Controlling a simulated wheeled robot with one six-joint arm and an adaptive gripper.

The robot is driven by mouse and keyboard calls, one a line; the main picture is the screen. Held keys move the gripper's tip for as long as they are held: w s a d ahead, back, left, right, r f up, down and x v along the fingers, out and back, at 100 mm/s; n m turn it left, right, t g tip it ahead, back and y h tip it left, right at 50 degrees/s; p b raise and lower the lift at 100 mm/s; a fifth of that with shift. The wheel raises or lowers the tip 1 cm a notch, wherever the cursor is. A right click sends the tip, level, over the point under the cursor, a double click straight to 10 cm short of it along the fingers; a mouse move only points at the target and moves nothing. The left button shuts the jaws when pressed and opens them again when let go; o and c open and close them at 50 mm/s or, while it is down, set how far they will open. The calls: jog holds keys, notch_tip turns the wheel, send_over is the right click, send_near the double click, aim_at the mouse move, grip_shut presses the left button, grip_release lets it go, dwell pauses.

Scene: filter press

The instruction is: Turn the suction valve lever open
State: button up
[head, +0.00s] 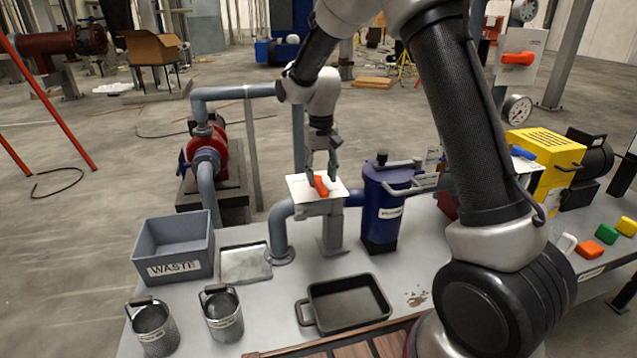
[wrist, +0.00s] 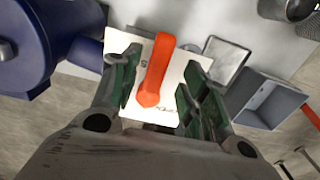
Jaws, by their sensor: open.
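The orange suction valve lever (head: 320,186) sits on a white label plate (head: 301,191) on top of a grey pipe stand. In the wrist view the lever (wrist: 157,68) lies across the white plate (wrist: 193,66), between my gripper's fingers. My gripper (head: 322,166) points down just above the lever in the head view. Its two green-padded fingers (wrist: 150,85) are apart, one on each side of the lever, with a gap on both sides. The lettering on the plate is partly hidden and too small to read.
A dark blue canister (head: 382,212) stands close right of the plate. A grey WASTE bin (head: 173,250), a shallow metal tray (head: 246,263), metal cups (head: 221,313) and a black pan (head: 345,303) stand on the bench. A red pump (head: 209,145) is behind left.

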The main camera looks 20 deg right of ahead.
aim_at(321, 186)
jog(key=shift+f, duration=1.8)
grip_shut()
